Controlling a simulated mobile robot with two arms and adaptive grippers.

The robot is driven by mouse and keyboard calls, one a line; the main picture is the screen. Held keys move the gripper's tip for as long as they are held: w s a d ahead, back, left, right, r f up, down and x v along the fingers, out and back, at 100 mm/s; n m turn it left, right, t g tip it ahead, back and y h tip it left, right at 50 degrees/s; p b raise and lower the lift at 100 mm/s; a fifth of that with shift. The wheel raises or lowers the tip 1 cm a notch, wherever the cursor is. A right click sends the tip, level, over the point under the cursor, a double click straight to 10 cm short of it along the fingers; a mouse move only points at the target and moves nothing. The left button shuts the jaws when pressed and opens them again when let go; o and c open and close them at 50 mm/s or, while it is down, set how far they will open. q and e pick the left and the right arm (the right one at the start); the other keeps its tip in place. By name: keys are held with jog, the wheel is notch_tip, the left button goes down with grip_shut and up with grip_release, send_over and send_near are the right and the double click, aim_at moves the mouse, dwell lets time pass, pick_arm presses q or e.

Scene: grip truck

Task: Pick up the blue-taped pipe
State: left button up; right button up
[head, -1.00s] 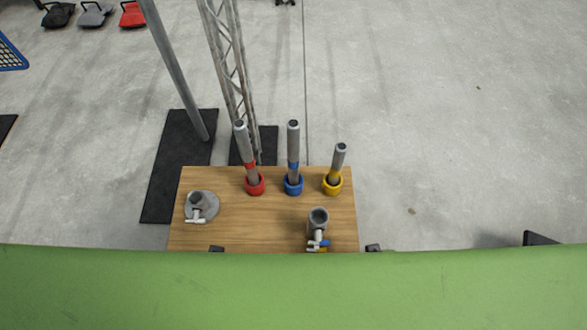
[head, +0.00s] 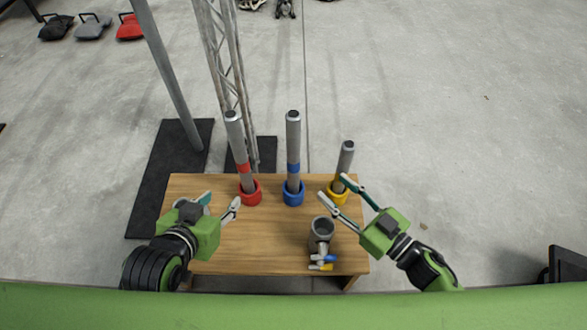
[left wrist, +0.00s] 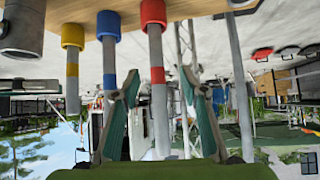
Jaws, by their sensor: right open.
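The blue-taped pipe (head: 293,135) is a grey tube with a blue band, upright in a blue ring holder (head: 293,196) at the table's back edge. In the left wrist view, which is upside down, the blue-taped pipe (left wrist: 108,55) hangs partly behind one finger. My left gripper (head: 217,205) is open and empty, left of the pipe and in front of the red holder; it also shows in the left wrist view (left wrist: 165,98). My right gripper (head: 331,188) is open, its fingertips by the yellow holder, right of the blue-taped pipe.
A red-taped pipe (head: 236,135) and a shorter yellow-taped pipe (head: 345,158) flank it on the wooden table (head: 265,235). A grey pipe fitting with valve handles (head: 321,232) stands at front right. A truss (head: 225,80) and pole (head: 168,75) rise behind.

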aim_at(298, 163)
jog(key=shift+n+y, duration=0.3)
jog(key=shift+y, duration=0.1)
jog(key=x, duration=0.5)
jog(key=s+a+b+x, duration=0.1)
jog(key=x, duration=0.1)
jog(key=shift+w+a, duration=0.1)
jog(key=shift+w, duration=0.15)
jog(key=shift+x, duration=0.85)
jog(key=b+x, duration=0.1)
jog(key=x, duration=0.3)
jog(key=shift+w+a+r, duration=0.15)
jog(key=shift+w+a, duration=0.05)
jog(key=shift+a, duration=0.05)
pick_arm(q)
jog(key=w+d+r+t+h, duration=0.2)
jog(key=w+r+t, duration=0.4)
jog(key=r, duration=0.6)
jog(key=shift+d+r+t, duration=0.15)
jog(key=shift+d+t, duration=0.35)
jog(key=shift+d, duration=0.1)
pick_arm(e)
jog(key=shift+r, duration=0.1)
grip_shut()
